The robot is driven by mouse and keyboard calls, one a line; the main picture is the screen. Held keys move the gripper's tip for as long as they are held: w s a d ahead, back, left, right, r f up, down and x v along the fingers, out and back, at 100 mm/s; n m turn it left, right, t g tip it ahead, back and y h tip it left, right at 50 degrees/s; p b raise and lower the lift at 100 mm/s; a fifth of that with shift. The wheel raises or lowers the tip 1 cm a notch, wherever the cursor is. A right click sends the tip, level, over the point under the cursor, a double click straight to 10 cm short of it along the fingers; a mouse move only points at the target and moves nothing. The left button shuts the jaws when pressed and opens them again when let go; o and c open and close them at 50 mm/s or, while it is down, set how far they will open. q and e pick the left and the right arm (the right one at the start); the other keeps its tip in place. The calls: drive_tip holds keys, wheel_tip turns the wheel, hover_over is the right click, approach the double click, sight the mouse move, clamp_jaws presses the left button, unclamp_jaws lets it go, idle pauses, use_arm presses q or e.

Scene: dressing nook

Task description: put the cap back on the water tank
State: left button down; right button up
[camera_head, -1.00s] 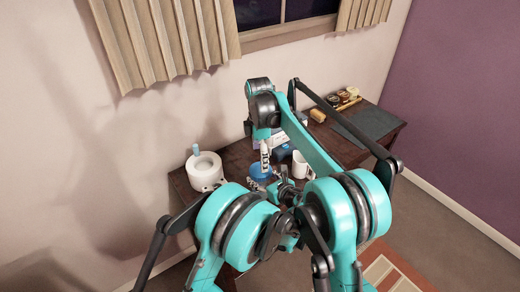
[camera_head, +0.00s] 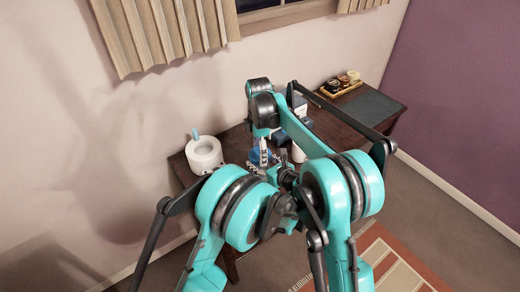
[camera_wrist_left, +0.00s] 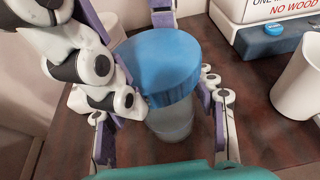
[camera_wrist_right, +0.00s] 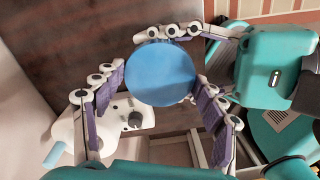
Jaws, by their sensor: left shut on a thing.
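The blue round cap (camera_wrist_left: 160,62) sits at the top of a translucent water tank (camera_wrist_left: 172,123) in the left wrist view, with no clear gap between them. Whether it is seated or threaded I cannot tell. My left gripper (camera_wrist_left: 160,112) has its fingers closed around the tank, below the cap. The cap's flat top (camera_wrist_right: 161,74) faces up in the right wrist view. My right gripper (camera_wrist_right: 162,90) comes from above with its fingers on either side of the cap; whether they press on it is unclear. In the head view the cap (camera_head: 259,156) is partly hidden by the grippers.
A white round device (camera_head: 204,154) with a blue tip stands at the table's left end. A tray of small items (camera_head: 341,84) and a dark mat (camera_head: 364,107) lie farther off.

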drive_tip(key=m, duration=1.2)
drive_tip(key=shift+f+m, duration=0.1)
drive_tip(key=shift+m, duration=0.2)
drive_tip(key=m, duration=1.1)
drive_tip(key=shift+m, duration=0.4)
drive_tip(key=shift+a, duration=0.1)
drive_tip(key=o, duration=1.3)
